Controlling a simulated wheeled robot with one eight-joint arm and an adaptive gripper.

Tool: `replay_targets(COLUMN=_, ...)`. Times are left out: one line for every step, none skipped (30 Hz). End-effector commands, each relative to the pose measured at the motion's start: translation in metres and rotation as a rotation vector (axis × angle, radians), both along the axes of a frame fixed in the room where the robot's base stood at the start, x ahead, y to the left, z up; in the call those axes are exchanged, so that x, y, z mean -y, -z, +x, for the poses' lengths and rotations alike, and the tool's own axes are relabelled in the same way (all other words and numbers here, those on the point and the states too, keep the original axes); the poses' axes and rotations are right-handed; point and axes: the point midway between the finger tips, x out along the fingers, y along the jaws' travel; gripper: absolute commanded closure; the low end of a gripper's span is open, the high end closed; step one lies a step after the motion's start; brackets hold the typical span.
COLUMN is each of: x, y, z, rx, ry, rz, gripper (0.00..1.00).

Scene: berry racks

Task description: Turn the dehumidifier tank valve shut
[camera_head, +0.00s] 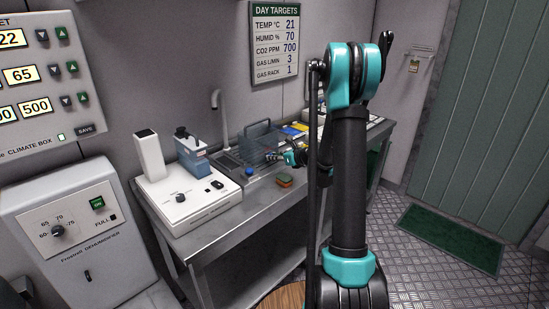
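The white dehumidifier (75,235) stands at the left, labelled "Frostnil DEHUMIDIFIER", with a dial (57,231), a green ON button (97,203) and a FULL light. A clear bluish tank-like container (262,137) with a handle stands over the sink area on the metal bench. A small blue round part (249,172) sits in front of it; I cannot tell if it is the valve. My gripper (279,157) is small in view, at the container's front right, right of the blue part. Its fingers are too small and partly hidden to read; contact cannot be told.
The metal bench (215,232) holds a white device (190,200) with a blue-grey jug-like unit, a faucet (217,105) and a sponge (285,181). A climate box panel (40,75) is on the wall. A green mat (450,238) lies on the open floor at right.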

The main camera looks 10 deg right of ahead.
Motion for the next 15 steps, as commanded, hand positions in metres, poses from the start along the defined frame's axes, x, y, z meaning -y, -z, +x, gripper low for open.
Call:
replay_targets(x=0.0001, y=0.0000, z=-0.0001, rx=0.000, ry=0.000, rz=0.000, gripper=0.93)
replay_targets(x=0.0001, y=0.0000, z=-0.0001, rx=0.000, ry=0.000, rz=0.000, gripper=0.97)
replay_targets(x=0.0001, y=0.0000, z=-0.0001, rx=0.000, ry=0.000, rz=0.000, gripper=1.00)
replay_targets(x=0.0001, y=0.0000, z=-0.0001, rx=0.000, ry=0.000, rz=0.000, gripper=1.00)
replay_targets(x=0.0001, y=0.0000, z=-0.0001, rx=0.000, ry=0.000, rz=0.000, gripper=1.00)
replay_targets(x=0.0001, y=0.0000, z=-0.0001, rx=0.000, ry=0.000, rz=0.000, gripper=1.00)
replay_targets(x=0.0001, y=0.0000, z=-0.0001, rx=0.001, ry=0.000, rz=-0.001, gripper=1.00)
replay_targets(x=0.0001, y=0.0000, z=-0.0001, rx=0.001, ry=0.000, rz=-0.002, gripper=1.00)
replay_targets(x=0.0000, y=0.0000, z=-0.0001, rx=0.003, ry=0.000, rz=-0.004, gripper=1.00)
replay_targets(x=-0.0001, y=0.0000, z=-0.0002, rx=0.005, ry=0.000, rz=-0.007, gripper=1.00)
replay_targets(x=-0.0002, y=-0.0001, z=-0.0002, rx=0.008, ry=0.000, rz=-0.011, gripper=1.00)
replay_targets(x=-0.0003, y=-0.0001, z=-0.0002, rx=0.013, ry=0.001, rz=-0.018, gripper=1.00)
replay_targets(x=-0.0005, y=-0.0001, z=-0.0003, rx=0.017, ry=0.001, rz=-0.024, gripper=1.00)
replay_targets(x=-0.0007, y=-0.0001, z=-0.0004, rx=0.023, ry=0.000, rz=-0.031, gripper=1.00)
replay_targets(x=-0.0010, y=0.0000, z=-0.0006, rx=0.032, ry=-0.001, rz=-0.044, gripper=1.00)
